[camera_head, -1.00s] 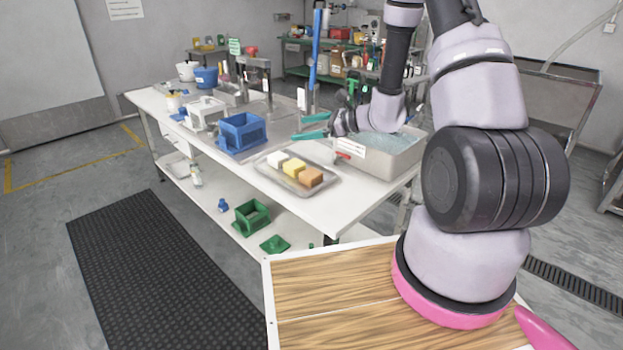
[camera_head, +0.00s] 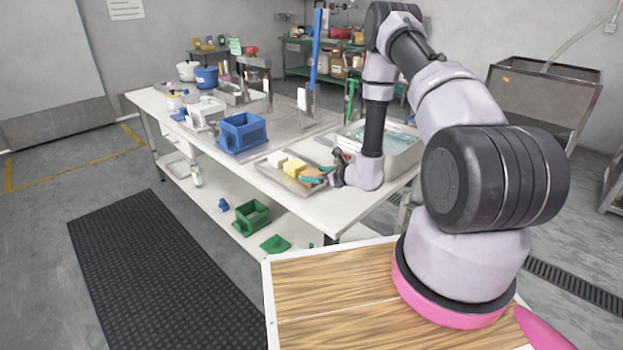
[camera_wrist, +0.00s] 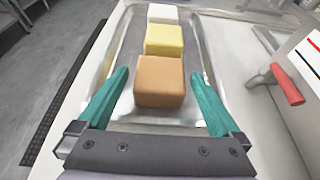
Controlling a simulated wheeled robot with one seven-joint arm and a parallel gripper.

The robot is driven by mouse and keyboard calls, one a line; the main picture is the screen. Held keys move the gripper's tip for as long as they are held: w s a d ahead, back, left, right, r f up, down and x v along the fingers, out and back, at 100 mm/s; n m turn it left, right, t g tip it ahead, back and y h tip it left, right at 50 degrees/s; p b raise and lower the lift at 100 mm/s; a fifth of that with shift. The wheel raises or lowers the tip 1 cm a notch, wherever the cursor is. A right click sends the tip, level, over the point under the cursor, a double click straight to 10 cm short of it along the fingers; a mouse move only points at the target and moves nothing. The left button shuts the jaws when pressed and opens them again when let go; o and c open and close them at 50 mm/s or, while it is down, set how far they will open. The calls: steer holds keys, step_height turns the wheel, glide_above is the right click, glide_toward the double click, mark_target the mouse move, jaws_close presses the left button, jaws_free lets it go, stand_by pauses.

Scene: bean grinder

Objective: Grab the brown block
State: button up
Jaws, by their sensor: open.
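The brown block (camera_wrist: 160,82) sits at the near end of a metal tray (camera_wrist: 112,60), with a yellow block (camera_wrist: 163,41) and a white block (camera_wrist: 163,14) in a row behind it. In the wrist view my gripper (camera_wrist: 158,85) is open, with one teal finger on each side of the brown block and a gap on both sides. In the head view my gripper (camera_head: 315,176) is over the near right end of the tray and mostly hides the brown block. The yellow block (camera_head: 293,169) and white block (camera_head: 277,159) show to its left.
A grey bin (camera_head: 393,152) stands close to the right of the tray on the white table (camera_head: 300,207). A blue frame box (camera_head: 242,134) stands to the left. A red-handled tool (camera_wrist: 287,85) lies right of the tray.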

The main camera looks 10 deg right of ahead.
mark_target(307, 174)
steer(key=x, duration=0.5)
steer(key=c, duration=1.4)
steer(key=shift+o, duration=0.2)
